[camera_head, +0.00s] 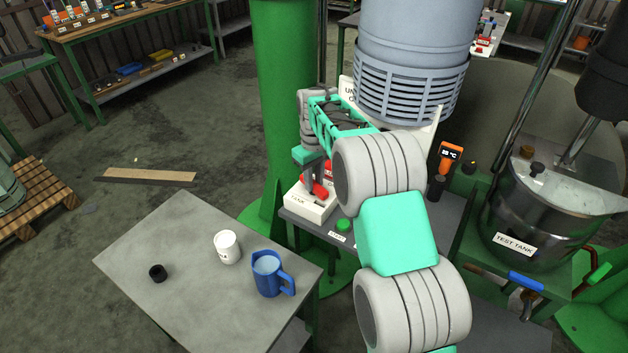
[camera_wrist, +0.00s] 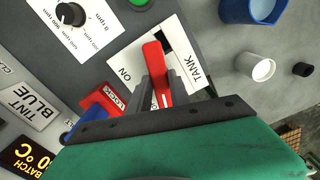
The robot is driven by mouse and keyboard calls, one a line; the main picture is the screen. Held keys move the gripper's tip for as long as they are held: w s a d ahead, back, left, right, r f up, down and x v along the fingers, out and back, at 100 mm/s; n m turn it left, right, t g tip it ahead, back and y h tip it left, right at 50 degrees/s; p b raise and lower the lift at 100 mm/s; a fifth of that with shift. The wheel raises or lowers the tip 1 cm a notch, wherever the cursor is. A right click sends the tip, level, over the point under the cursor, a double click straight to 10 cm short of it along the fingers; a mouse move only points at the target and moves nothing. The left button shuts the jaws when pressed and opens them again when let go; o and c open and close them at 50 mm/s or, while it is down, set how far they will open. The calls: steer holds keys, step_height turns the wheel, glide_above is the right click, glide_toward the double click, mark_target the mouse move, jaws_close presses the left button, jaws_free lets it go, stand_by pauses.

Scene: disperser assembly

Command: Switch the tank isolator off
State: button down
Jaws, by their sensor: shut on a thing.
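The tank isolator is a white box (camera_head: 302,207) with a red handle (camera_head: 319,189), at the left front of the grey panel bench. In the wrist view the box (camera_wrist: 190,62) carries the words TANK and ON, and a dark slot shows past the red handle (camera_wrist: 154,56). My gripper (camera_wrist: 158,88) is shut on the red handle, with its grey fingers on both sides of it. In the head view my gripper (camera_head: 316,178) reaches down onto the handle, and my arm hides part of the bench. No OFF mark is visible.
Beside the isolator are a red lock-like block (camera_wrist: 103,100), a dial plate (camera_wrist: 72,14) and a green button (camera_head: 344,225). A blue jug (camera_head: 268,275), a white cup (camera_head: 227,247) and a black cap (camera_head: 157,273) stand on the left table. The test tank (camera_head: 545,215) is at right.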

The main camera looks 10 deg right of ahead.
steer(key=shift+n, duration=1.7)
steer(key=c, duration=1.2)
jaws_free()
step_height(320, 180, up, 8)
steer(key=shift+f+b, duration=0.1)
steer(key=shift+b, duration=0.5)
